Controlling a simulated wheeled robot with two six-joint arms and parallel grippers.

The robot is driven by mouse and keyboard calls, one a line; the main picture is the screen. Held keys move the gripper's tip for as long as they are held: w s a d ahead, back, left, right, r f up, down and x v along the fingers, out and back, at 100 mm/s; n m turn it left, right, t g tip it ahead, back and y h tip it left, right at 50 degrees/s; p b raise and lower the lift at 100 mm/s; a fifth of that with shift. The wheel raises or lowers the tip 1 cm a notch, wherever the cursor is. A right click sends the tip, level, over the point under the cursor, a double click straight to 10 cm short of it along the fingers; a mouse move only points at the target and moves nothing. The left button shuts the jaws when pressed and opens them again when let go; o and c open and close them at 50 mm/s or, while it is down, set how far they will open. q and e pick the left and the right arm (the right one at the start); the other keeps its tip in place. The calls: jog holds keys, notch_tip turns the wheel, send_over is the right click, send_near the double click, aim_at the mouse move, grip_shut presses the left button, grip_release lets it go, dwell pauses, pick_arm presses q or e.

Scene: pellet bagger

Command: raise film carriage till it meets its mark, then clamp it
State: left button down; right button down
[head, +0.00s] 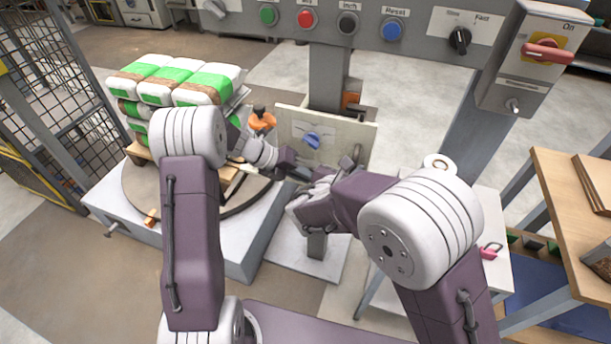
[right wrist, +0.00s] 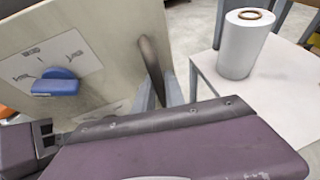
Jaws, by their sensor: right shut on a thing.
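A cream panel (head: 345,129) with a blue knob (head: 312,140) stands in front of the grey column. It also shows in the right wrist view (right wrist: 118,38), with a dark curved handle (right wrist: 150,65) at its right edge. My right gripper (right wrist: 158,92) is shut on this handle, its grey fingers either side of it. In the head view my right wrist partly hides the grip. My left gripper (head: 300,173) is close to the right wrist, below the panel; its fingers are too hidden to read. I cannot tell which part is the film carriage, its mark or its clamp.
A film roll (right wrist: 245,45) stands on a white table at right. Green-and-white bags (head: 180,80) are stacked on a round turntable at left. A control box with buttons (head: 348,24) spans the top. A wooden bench (head: 560,180) is at far right.

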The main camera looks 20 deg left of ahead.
pick_arm(q)
jog(key=shift+w+d+r+y, duration=0.1)
jog(key=shift+y, duration=0.5)
jog(key=shift+d+r+y, duration=0.1)
jog(key=shift+y, duration=0.5)
jog(key=c, duration=1.5)
grip_release()
jog(key=shift+o, duration=0.2)
jog(key=shift+a, duration=0.1)
